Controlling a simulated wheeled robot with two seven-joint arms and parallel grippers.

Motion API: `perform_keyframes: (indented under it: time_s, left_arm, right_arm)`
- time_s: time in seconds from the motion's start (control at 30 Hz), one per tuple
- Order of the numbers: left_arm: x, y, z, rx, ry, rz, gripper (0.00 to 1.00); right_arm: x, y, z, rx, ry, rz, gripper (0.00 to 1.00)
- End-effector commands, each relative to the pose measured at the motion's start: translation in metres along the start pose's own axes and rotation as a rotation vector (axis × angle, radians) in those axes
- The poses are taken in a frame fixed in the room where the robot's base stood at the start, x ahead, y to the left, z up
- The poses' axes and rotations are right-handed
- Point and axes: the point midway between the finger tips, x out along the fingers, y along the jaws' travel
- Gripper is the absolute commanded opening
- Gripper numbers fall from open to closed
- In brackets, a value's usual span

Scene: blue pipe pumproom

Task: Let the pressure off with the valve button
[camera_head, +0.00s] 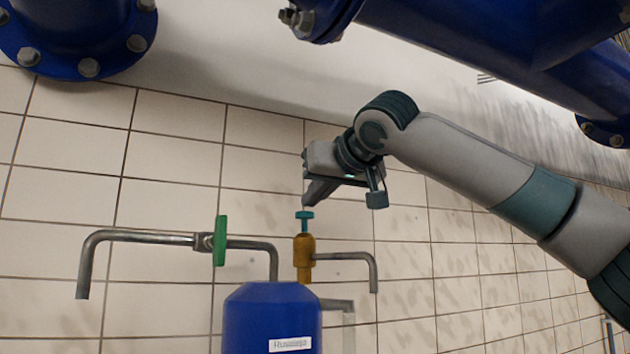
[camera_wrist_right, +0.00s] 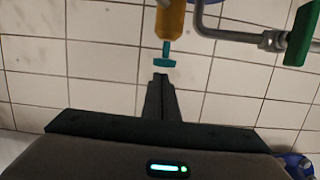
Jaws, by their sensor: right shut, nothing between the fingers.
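The valve button (camera_head: 304,215) is a small teal cap on a thin stem. It stands on top of a brass valve body (camera_head: 304,258) above a blue tank (camera_head: 272,318). My right gripper (camera_head: 307,203) is shut and empty, its fingertips just above the button and pointing down. In the right wrist view the shut fingertips (camera_wrist_right: 161,77) lie close to the teal button (camera_wrist_right: 164,63), with a small gap seeming to remain. The brass body (camera_wrist_right: 170,20) shows beyond it. My left gripper is not in view.
A green valve handle (camera_head: 220,241) sits on a metal pipe (camera_head: 130,236) left of the button. An outlet pipe (camera_head: 360,259) bends down at the right of the brass body. Large blue pipes (camera_head: 470,30) hang overhead. A tiled wall (camera_head: 170,205) stands behind.

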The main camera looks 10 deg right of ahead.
Motion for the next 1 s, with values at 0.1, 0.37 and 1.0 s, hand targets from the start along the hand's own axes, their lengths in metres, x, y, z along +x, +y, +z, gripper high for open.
perform_keyframes:
  time_s: [0.1, 0.37, 1.0]
  left_arm:
    - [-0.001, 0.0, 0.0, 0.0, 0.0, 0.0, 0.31]
    - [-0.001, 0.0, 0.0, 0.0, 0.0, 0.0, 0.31]
    - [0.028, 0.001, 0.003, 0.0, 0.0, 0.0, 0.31]
  right_arm:
    - [0.001, 0.0, 0.004, 0.001, -0.001, 0.001, 0.0]
    - [0.001, 0.0, 0.005, 0.001, -0.001, 0.0, 0.0]
    - [0.007, -0.001, 0.03, -0.002, -0.003, -0.002, 0.0]
